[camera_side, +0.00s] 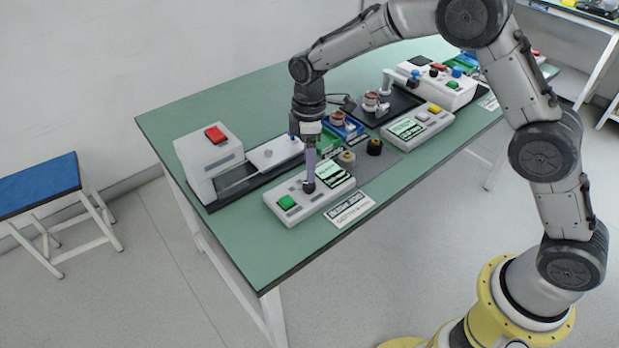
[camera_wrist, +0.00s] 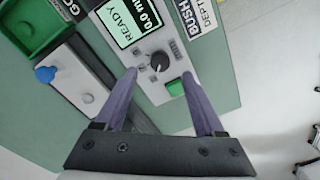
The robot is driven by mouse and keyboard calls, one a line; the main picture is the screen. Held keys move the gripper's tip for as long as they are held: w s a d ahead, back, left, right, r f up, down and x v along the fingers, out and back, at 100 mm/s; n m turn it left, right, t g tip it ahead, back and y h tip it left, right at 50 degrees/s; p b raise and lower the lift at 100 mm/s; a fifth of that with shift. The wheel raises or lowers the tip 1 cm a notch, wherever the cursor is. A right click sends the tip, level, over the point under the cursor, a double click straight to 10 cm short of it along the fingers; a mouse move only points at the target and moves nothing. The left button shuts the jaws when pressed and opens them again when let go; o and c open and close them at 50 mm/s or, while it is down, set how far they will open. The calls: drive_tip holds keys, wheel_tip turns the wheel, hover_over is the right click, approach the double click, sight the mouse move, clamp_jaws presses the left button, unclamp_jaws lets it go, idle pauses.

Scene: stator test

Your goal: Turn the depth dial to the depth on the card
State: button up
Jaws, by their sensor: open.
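The depth dial is a round black knob (camera_wrist: 160,61) with a white mark, on a light grey control box (camera_wrist: 150,88). In the side view the knob (camera_side: 308,187) shows at the tip of my gripper (camera_side: 310,178). My gripper (camera_wrist: 158,72) is open in the wrist view, its two purple fingers spread to either side of the knob; I cannot tell whether they touch it. The box's screen (camera_wrist: 133,22) reads READY and what looks like 0.0. The white card (camera_side: 350,209) lies in front of the box; its depth is too small or cut off to read.
A green button (camera_side: 287,203) is on the box, left of the knob. A white machine with a red button (camera_side: 215,134) stands behind left. Black and beige round parts (camera_side: 374,147) stand at right, before another control box (camera_side: 418,126). The table's front left is clear.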

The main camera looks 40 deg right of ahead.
sight(309, 187)
drive_tip(key=shift+s+a+f, duration=0.1)
drive_tip(key=shift+f, duration=2.65)
drive_tip(key=shift+c, duration=0.3)
clamp_jaws()
